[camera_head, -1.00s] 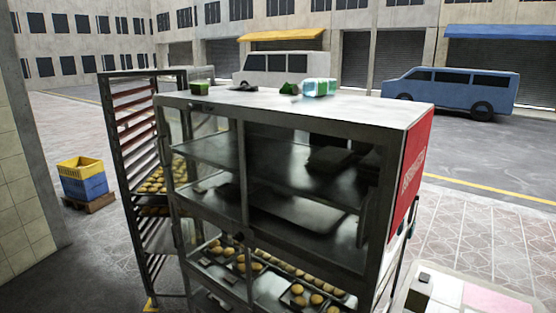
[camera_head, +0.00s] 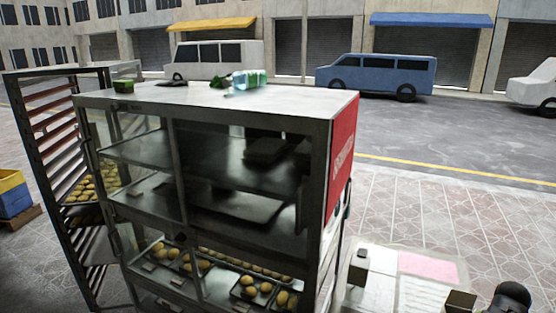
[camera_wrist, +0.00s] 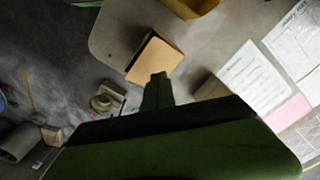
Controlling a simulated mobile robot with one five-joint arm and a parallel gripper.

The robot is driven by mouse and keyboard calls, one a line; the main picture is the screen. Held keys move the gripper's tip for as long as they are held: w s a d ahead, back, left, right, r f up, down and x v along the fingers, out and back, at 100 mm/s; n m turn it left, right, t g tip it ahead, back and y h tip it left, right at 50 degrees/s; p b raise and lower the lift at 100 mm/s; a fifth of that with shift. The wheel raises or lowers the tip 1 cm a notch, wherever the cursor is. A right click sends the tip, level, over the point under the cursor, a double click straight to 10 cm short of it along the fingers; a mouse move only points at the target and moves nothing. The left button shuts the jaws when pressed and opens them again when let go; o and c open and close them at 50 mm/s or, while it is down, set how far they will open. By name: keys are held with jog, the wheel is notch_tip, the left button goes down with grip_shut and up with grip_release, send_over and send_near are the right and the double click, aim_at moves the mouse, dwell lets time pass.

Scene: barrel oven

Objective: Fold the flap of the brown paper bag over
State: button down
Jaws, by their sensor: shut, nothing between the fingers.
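In the wrist view a tan, box-shaped paper thing (camera_wrist: 155,60), which looks like the brown paper bag, stands on a grey surface above the middle. Its flap cannot be made out clearly. My gripper (camera_wrist: 159,80) is a dark green shape with its narrow fingers together, shut and empty. In the picture its tips lie just below the tan thing; I cannot tell whether they touch it. A second brown shape (camera_wrist: 208,90) is partly hidden behind my gripper. In the head view a small brown box-like thing (camera_head: 459,302) shows at the bottom edge, cut off.
A glass-fronted display cabinet (camera_head: 215,112) with trays of buns fills the middle-left of the head view. A tray rack (camera_head: 52,130) stands left of it. A table top with papers (camera_head: 425,266) is at lower right. Open paving lies beyond.

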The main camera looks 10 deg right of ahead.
notch_tip(320, 180, up, 6)
jog(key=p, duration=0.5)
jog(key=shift+f, duration=0.1)
